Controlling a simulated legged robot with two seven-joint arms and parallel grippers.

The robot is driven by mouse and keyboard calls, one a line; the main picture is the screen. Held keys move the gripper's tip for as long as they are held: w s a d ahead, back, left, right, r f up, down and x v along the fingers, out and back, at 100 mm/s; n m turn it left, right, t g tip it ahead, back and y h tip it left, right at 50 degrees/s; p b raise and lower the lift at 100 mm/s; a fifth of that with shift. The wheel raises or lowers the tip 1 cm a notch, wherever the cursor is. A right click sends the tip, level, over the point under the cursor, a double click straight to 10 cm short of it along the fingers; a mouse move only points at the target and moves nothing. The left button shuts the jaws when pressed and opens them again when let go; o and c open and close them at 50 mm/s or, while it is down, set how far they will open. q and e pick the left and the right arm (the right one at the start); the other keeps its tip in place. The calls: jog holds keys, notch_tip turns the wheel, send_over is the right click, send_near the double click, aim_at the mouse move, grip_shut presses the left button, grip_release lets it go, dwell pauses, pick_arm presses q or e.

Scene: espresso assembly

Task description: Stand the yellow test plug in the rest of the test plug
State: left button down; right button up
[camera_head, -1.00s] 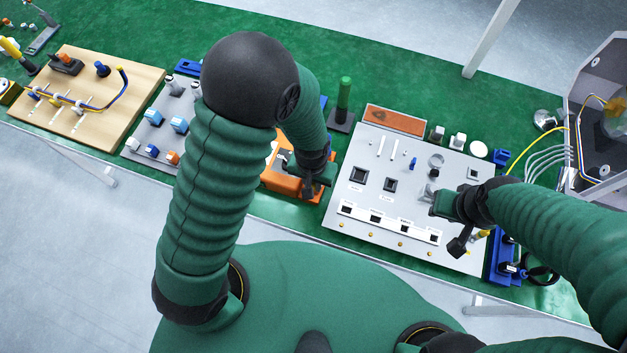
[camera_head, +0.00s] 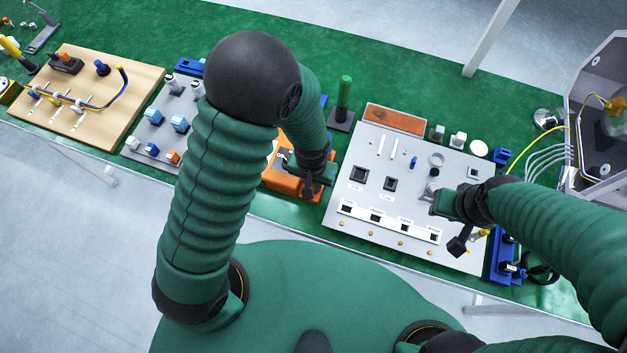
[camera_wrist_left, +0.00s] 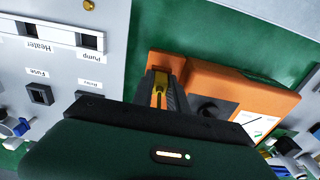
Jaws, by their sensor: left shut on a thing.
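My left gripper (camera_head: 310,188) is over the near side of an orange device (camera_head: 284,180). In the left wrist view, my left gripper (camera_wrist_left: 162,97) is shut on a narrow yellow piece, the yellow test plug (camera_wrist_left: 161,92), its tip close to an orange edge of the device (camera_wrist_left: 240,95). The fingers hide most of the plug, and I cannot tell whether it touches anything. The rest is not clearly made out; a dark round opening shows right of the fingers. My right gripper (camera_head: 446,205) is above the right part of the grey panel; its jaws are unclear.
The grey panel (camera_head: 345,208) with switches and labelled sockets lies right of the orange device. A green post on a dark base (camera_head: 344,100) stands behind. Left are a grey board with blue parts (camera_head: 150,125) and a wooden board (camera_head: 105,115). Green table shows between them.

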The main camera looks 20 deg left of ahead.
dwell(0.4)
pick_arm(q)
jog(key=c, duration=1.2)
grip_release()
jog(key=shift+c, duration=0.2)
notch_tip(320, 180, up, 6)
jog(key=p, duration=0.6)
jog(key=shift+s+r, duration=0.1)
jog(key=shift+s, duration=0.05)
notch_tip(320, 180, up, 17)
jog(key=s+a+f+t, duration=0.2)
jog(key=s+a, duration=0.1)
jog(key=a, duration=0.5)
jog(key=shift+s+a+f+p, duration=0.2)
jog(key=shift+a+f+p, duration=0.15)
jog(key=shift+a, duration=0.05)
